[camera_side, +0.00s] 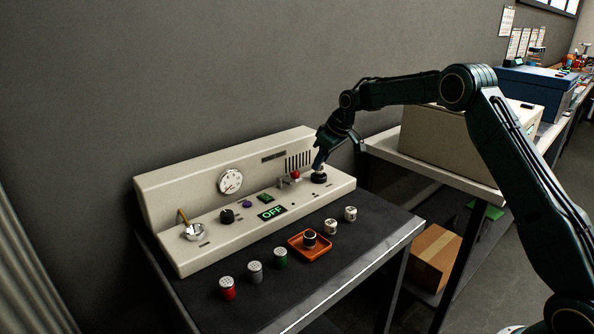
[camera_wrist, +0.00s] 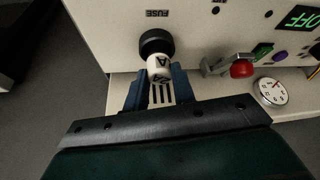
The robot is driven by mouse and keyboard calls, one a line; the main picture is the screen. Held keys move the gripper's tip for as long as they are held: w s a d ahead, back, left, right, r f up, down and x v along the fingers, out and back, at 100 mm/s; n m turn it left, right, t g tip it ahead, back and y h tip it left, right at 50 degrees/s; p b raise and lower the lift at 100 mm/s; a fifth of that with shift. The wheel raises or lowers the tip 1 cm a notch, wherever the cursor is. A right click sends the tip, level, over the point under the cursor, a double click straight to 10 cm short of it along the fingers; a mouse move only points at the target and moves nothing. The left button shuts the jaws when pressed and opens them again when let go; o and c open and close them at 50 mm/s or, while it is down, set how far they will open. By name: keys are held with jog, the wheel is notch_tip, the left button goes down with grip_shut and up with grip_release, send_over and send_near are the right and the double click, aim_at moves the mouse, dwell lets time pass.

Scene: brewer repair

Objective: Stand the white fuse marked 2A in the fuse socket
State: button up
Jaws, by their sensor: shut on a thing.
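The white fuse (camera_wrist: 160,66), with "2A" on it, is between the fingers of my gripper (camera_wrist: 158,88) in the wrist view. My gripper is shut on it. Its far end meets or overlaps the round black fuse socket (camera_wrist: 156,43), beside the printed word FUSE. I cannot tell how deep it sits. In the side view my gripper (camera_side: 321,165) points down just above the black socket (camera_side: 319,178) at the right end of the brewer panel; the fuse is barely visible there.
A red-knobbed lever (camera_side: 295,174) stands just left of the socket. The cream brewer (camera_side: 205,250) shows OFF. On the dark table are two white fuses (camera_side: 331,227), an orange tray (camera_side: 323,252) holding a dark piece, and silver, green and red (camera_side: 227,290) canisters.

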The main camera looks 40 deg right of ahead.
jog(key=shift+f, duration=1)
dwell(1.6)
jog(key=o, duration=1.5)
jog(key=shift+c, duration=0.2)
jog(key=shift+r, duration=4.1)
